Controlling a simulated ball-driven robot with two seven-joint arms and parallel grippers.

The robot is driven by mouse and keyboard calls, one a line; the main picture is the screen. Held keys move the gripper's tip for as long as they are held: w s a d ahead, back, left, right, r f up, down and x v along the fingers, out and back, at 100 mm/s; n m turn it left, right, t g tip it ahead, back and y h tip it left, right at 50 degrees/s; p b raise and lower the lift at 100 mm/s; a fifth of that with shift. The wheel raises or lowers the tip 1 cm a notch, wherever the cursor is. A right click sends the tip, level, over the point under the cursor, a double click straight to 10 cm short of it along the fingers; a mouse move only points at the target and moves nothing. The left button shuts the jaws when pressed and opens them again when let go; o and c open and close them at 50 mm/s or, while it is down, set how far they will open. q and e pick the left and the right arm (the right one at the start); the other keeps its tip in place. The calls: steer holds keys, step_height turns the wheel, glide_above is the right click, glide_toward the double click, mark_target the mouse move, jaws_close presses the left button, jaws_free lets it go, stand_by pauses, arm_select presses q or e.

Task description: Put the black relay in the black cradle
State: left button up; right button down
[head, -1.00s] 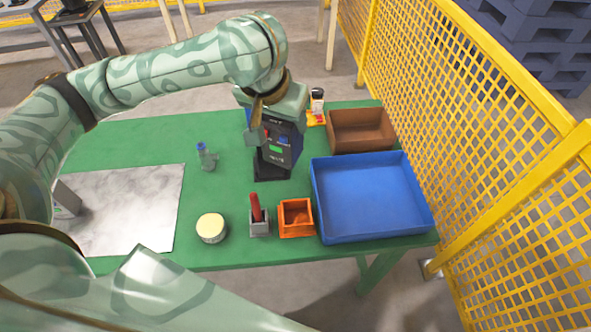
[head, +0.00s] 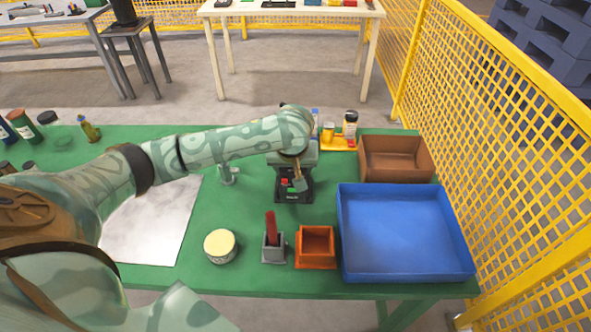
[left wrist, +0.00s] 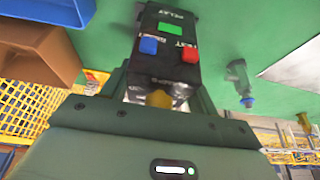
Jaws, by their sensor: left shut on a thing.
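The black relay (head: 288,184) is a dark box with red, blue and green marks on its face. It shows large in the left wrist view (left wrist: 159,56), between the fingers. My left gripper (head: 298,174) is shut on it from above. The black cradle (head: 280,197) is on the green table, directly beneath the relay. The relay's lower end meets or overlaps the cradle in the head view; I cannot tell how deep it sits. The gripper and relay hide most of the cradle. My right gripper is not in view.
A blue tray (head: 405,268), a brown bin (head: 397,174) and an orange box (head: 315,263) stand to the right and front. Yellow mesh fencing (head: 510,150) borders the right.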

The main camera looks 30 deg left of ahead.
arm_select(q)
steer(key=w+f+b, duration=0.1)
steer(key=w+a+f+b, duration=0.2)
steer(key=w, duration=0.1)
steer(key=shift+a, duration=0.25)
steer(key=o, duration=1.3)
steer(key=p+v, duration=0.7)
steer(key=v, duration=0.5)
steer(key=shift+r+p, duration=0.1)
steer(key=shift+p, duration=0.2)
